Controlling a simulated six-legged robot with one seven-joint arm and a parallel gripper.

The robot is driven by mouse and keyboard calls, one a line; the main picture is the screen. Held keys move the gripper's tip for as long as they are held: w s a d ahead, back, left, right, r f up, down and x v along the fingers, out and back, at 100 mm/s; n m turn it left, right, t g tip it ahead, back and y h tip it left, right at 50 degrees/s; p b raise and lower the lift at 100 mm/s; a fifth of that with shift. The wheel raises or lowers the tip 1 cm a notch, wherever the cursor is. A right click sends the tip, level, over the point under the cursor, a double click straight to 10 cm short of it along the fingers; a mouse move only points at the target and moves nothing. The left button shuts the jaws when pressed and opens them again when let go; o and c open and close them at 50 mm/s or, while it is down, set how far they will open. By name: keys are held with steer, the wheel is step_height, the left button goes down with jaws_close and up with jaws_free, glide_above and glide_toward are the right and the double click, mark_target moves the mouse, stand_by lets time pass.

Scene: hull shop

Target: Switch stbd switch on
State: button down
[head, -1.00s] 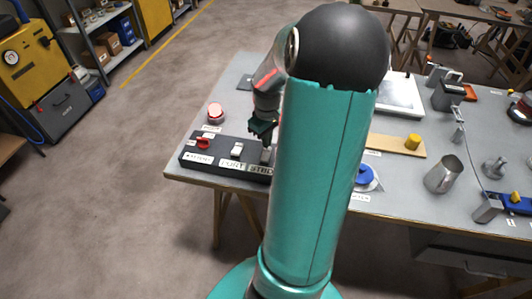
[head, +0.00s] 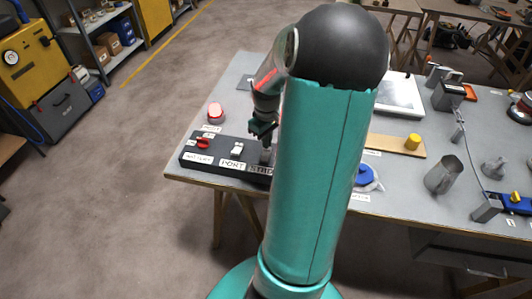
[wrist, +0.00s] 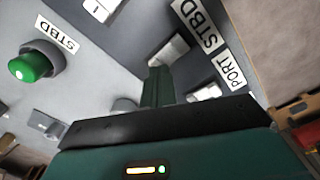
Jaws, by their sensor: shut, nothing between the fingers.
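The stbd switch (wrist: 168,50) is a pale rocker or lever beside the STBD label (wrist: 200,25) in the wrist view. My gripper (wrist: 157,75) is shut and empty, its fingertips close to the switch; I cannot tell whether they touch it. In the head view, my gripper (head: 263,128) is above the right end of the dark switch panel (head: 215,150). The stbd switch there is mostly hidden by my arm. A green stbd lamp (wrist: 30,65) stands in the wrist view; I cannot tell if it is lit.
The port switch (head: 237,149) and a red battery switch (head: 203,143) are on the same panel, left of my gripper. A red lamp (head: 216,110) stands behind the panel. A blue knob (head: 364,175) and a metal cup (head: 443,174) are to the right.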

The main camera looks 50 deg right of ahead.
steer(key=shift+f, duration=0.8)
stand_by(0.4)
steer(key=shift+r, duration=3.55)
steer(key=w+a+r+t+h, duration=0.1)
steer(key=w+a+r, duration=0.1)
steer(key=a+r, duration=0.5)
steer(key=w+a+r+h, duration=0.1)
steer(key=w+a+r, duration=0.1)
steer(key=a, duration=0.9)
steer(key=s+a+r+t+y, duration=0.1)
steer(key=s+a+r+t, duration=0.1)
steer(key=a, duration=0.7)
steer(key=s+a+r+n+t+y, duration=0.1)
steer(key=s+a+r+t, duration=0.1)
steer(key=a, duration=0.7)
steer(key=s+r, duration=0.1)
steer(key=s, duration=0.1)
steer(key=shift+s+t, duration=0.3)
steer(key=shift+s, duration=0.1)
